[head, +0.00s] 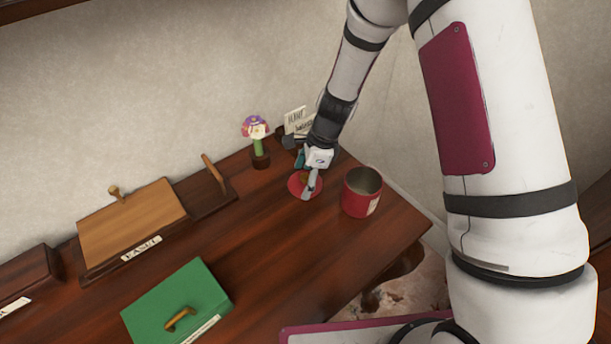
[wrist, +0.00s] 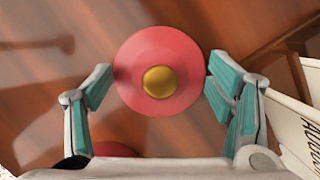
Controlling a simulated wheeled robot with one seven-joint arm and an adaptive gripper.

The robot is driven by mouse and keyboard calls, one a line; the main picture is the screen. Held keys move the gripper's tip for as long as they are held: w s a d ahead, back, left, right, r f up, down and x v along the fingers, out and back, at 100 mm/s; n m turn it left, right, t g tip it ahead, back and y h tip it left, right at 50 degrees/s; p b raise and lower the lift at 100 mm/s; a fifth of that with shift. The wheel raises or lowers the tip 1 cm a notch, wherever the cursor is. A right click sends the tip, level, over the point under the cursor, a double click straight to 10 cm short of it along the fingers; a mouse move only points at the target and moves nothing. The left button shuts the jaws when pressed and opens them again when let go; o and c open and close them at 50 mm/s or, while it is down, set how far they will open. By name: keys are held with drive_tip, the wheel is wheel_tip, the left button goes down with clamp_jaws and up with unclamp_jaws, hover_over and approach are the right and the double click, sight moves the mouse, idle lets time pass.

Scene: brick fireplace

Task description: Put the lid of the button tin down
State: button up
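The lid (head: 293,187) is a red disc with a round gold knob (wrist: 159,82). My gripper (head: 308,180) points down over the table with its fingers at the lid. In the wrist view the lid (wrist: 135,55) sits between the two teal finger pads, which meet its rim on opposite sides. The lid looks level and low over the table; I cannot tell whether it touches the wood. The red button tin (head: 357,203) stands upright and open to the right of the lid in the head view. Its contents are hidden.
The brown wooden table (head: 262,245) has bare wood in front of the lid. A figurine with a green stem (head: 257,145) and white cards (head: 297,121) stand close behind. A green box (head: 180,300) and a wooden box (head: 130,222) lie to the left.

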drive_tip(key=o, duration=0.4)
drive_tip(key=shift+o, duration=0.2)
drive_tip(key=v, duration=1.2)
drive_tip(key=shift+r+p, duration=0.25)
drive_tip(key=shift+p, duration=0.05)
wheel_tip(320, 180, up, 9)
drive_tip(key=n, duration=0.4)
hover_over(318, 182)
drive_tip(key=s+d, duration=0.2)
drive_tip(key=s, duration=0.2)
drive_tip(key=s+d+r+n+t, duration=0.2)
drive_tip(key=s+d+r+n, duration=0.1)
drive_tip(key=s+r+n, duration=0.3)
drive_tip(key=s+d+r+n+t+h, duration=0.1)
drive_tip(key=s+d+r+n, duration=0.2)
drive_tip(key=s, duration=0.5)
drive_tip(key=s+d+r+n+h, duration=0.2)
drive_tip(key=s+d+r+n, duration=0.1)
drive_tip(key=s, duration=0.6)
drive_tip(key=shift+s+d+n+t, duration=0.15)
drive_tip(key=shift+d+n+t, duration=0.35)
drive_tip(key=shift+n, duration=0.6)
